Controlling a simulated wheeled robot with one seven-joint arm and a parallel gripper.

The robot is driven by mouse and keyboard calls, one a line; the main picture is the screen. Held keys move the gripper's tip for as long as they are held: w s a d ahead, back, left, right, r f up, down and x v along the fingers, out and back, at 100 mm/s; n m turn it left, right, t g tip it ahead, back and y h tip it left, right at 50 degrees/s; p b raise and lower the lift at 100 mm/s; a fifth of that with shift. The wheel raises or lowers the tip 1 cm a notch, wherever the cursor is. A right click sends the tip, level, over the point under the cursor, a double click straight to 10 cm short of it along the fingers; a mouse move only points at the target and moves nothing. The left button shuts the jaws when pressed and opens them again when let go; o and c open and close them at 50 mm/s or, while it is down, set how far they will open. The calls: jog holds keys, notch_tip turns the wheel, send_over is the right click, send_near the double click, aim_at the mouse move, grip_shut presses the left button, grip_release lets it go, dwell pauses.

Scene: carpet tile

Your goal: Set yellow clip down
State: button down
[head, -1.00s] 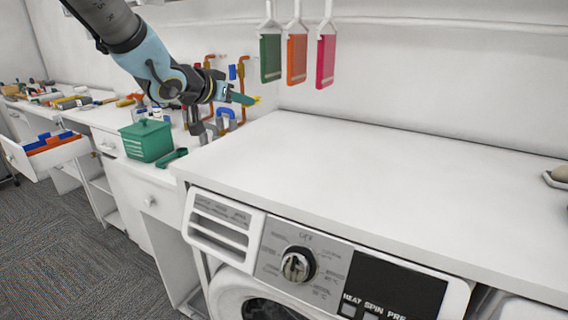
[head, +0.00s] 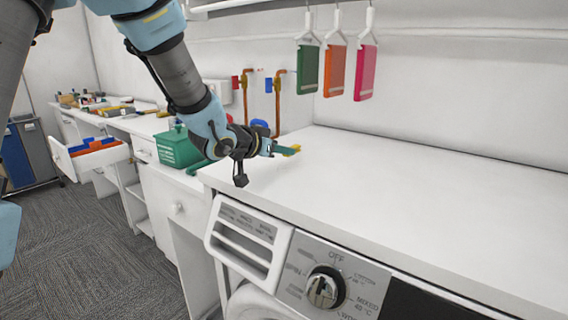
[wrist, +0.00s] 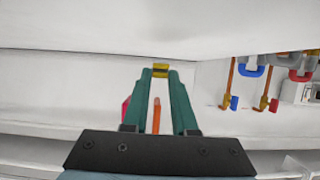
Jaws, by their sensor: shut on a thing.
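The yellow clip (head: 290,150) is a small piece at the tip of my gripper (head: 284,150), above the left end of the white counter (head: 400,185) over the washing machine. In the wrist view the yellow clip (wrist: 160,70) sits between the tips of the two green fingers of my gripper (wrist: 161,75). The gripper is shut on it. The gap between clip and counter is hard to judge in the head view.
Green, orange and pink hanging cards (head: 335,70) are on the wall behind. A green basket (head: 178,148) stands on the lower bench at left. Copper pipes with valves (head: 278,95) run on the back wall. The counter to the right is clear.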

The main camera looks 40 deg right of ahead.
aim_at(282, 172)
jog(key=shift+f, duration=1.7)
jog(key=shift+f, duration=0.15)
jog(key=c, duration=0.7)
grip_release()
jog(key=shift+r, duration=0.25)
jog(key=b+v, duration=0.1)
jog(key=v, duration=1.1)
